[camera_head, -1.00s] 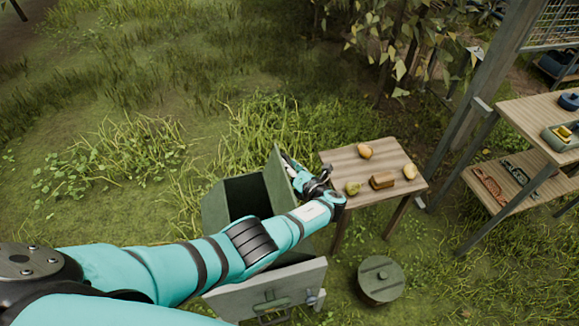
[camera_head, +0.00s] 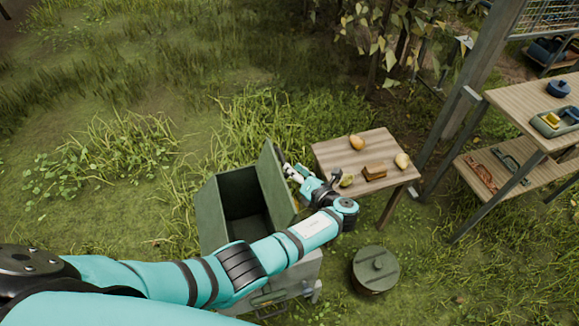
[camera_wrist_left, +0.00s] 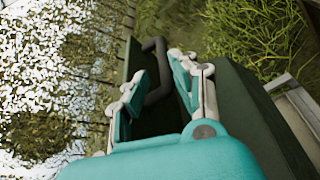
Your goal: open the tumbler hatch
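The tumbler (camera_head: 211,220) is a dark green box at the centre, partly behind my left arm. Its hatch (camera_head: 272,183) stands raised on the right side, and the dark inside of the box shows. My left gripper (camera_head: 288,168) is on the hatch's outer side, near its upper part. In the left wrist view, a dark curved handle (camera_wrist_left: 155,45) on the hatch runs between the fingers of the left gripper (camera_wrist_left: 156,68). The fingers are spread around the handle, with a gap visible. My right gripper is not in view.
A round lidded container (camera_head: 376,268) stands on the grass. A wooden shelf (camera_head: 520,105) is at the right. Grass at left is open.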

